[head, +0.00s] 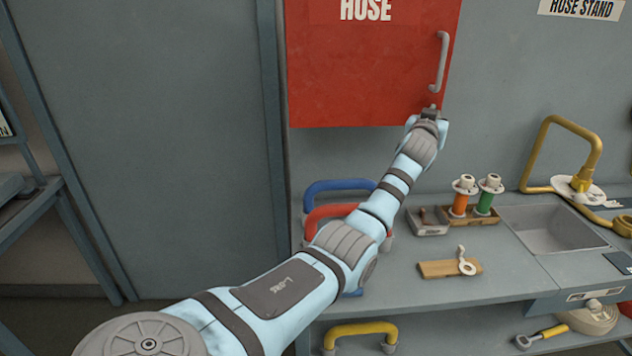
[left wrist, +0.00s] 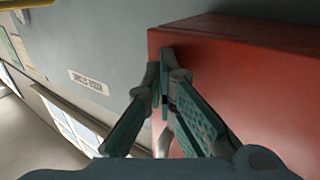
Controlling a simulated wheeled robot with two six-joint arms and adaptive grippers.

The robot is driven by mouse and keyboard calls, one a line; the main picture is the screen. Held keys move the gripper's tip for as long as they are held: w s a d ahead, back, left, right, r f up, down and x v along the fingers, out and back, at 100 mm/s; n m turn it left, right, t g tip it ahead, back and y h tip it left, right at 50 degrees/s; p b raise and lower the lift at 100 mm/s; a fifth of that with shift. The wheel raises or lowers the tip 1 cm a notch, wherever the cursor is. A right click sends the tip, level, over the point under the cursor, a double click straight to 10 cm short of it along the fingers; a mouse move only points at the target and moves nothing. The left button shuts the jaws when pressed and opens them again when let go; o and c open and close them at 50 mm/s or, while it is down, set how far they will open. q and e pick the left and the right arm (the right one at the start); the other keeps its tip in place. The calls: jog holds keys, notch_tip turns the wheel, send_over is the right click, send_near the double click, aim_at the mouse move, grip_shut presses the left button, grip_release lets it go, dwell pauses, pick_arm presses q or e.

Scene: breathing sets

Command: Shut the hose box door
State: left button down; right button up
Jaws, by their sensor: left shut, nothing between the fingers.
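The hose box door (head: 365,75) is a red panel marked HOSE on the grey wall, with a grey vertical handle (head: 440,62) near its right edge. No gap shows along its visible edges in the head view, but I cannot tell whether it is fully shut. My left gripper (head: 432,110) is at the door's lower right corner, just below the handle. In the left wrist view the closed, empty fingers (left wrist: 165,85) are at the edge of the red box (left wrist: 250,95). I cannot tell whether they touch it. My right gripper is out of view.
Below the box is a grey bench (head: 400,285) with blue (head: 335,185) and red (head: 325,212) looped handles, a rack of orange and green cylinders (head: 470,213), a sink (head: 550,230) and a yellow stand (head: 545,150). The wall left of the box is bare.

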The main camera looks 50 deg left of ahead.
pick_arm(q)
jog(key=shift+w+a+r+y, duration=0.15)
jog(key=shift+r+y, duration=0.35)
jog(key=shift+r, duration=0.05)
dwell(0.4)
